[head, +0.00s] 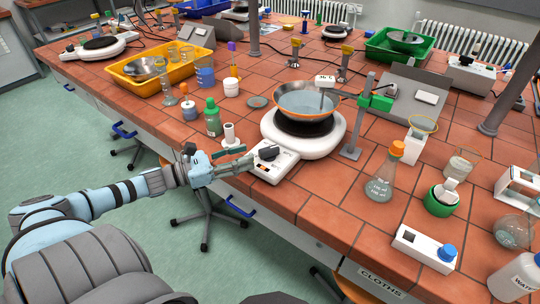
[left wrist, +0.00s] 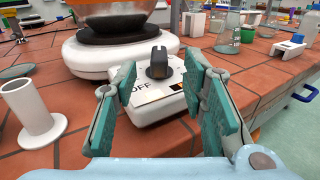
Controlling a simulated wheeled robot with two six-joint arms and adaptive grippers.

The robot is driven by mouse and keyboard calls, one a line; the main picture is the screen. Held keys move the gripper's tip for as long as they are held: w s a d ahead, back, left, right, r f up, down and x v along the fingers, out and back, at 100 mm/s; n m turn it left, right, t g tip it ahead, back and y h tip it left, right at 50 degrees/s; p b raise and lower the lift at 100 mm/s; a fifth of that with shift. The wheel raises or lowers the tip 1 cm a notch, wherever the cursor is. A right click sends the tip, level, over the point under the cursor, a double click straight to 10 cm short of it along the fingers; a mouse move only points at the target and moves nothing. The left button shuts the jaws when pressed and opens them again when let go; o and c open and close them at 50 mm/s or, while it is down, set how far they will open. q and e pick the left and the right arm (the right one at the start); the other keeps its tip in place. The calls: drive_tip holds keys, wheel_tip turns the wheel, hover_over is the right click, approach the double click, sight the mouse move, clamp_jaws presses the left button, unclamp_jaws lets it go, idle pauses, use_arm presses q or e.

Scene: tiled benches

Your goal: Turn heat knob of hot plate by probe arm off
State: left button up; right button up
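The white hot plate (head: 312,141) stands near the front edge of the tiled bench, with a metal bowl (head: 305,101) of liquid on its dark top. A probe (head: 323,92) held by the green-clamped stand (head: 366,110) reaches into the bowl. The black heat knob (left wrist: 158,62) is on the front control box, with an "OFF" label beside it; it also shows in the head view (head: 269,152). My left gripper (left wrist: 162,103) is open, its green-padded fingers either side of the knob's line, just short of it. My right gripper is not in view.
A white cylinder on a base (left wrist: 33,113) stands left of the gripper. A green-capped bottle (head: 213,119) is further left, and a conical flask (head: 384,173) stands to the right.

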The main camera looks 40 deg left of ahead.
sight(259, 151)
use_arm(q)
drive_tip(key=w+b, duration=0.1)
drive_tip(key=w+d+b, duration=0.1)
drive_tip(key=w+f+b, duration=0.1)
drive_tip(key=shift+w+d, duration=0.2)
drive_tip(key=shift+d, duration=0.2)
drive_tip(key=x, duration=0.2)
drive_tip(key=b+x, duration=0.1)
drive_tip(key=shift+w+d+r, duration=0.15)
drive_tip(key=shift+w+r, duration=0.2)
drive_tip(key=shift+w+d, duration=0.15)
drive_tip(key=shift+w, duration=0.15)
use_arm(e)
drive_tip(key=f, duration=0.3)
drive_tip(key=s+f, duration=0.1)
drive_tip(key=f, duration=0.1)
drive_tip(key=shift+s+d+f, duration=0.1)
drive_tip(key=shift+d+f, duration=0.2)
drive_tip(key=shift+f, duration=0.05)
use_arm(q)
clamp_jaws()
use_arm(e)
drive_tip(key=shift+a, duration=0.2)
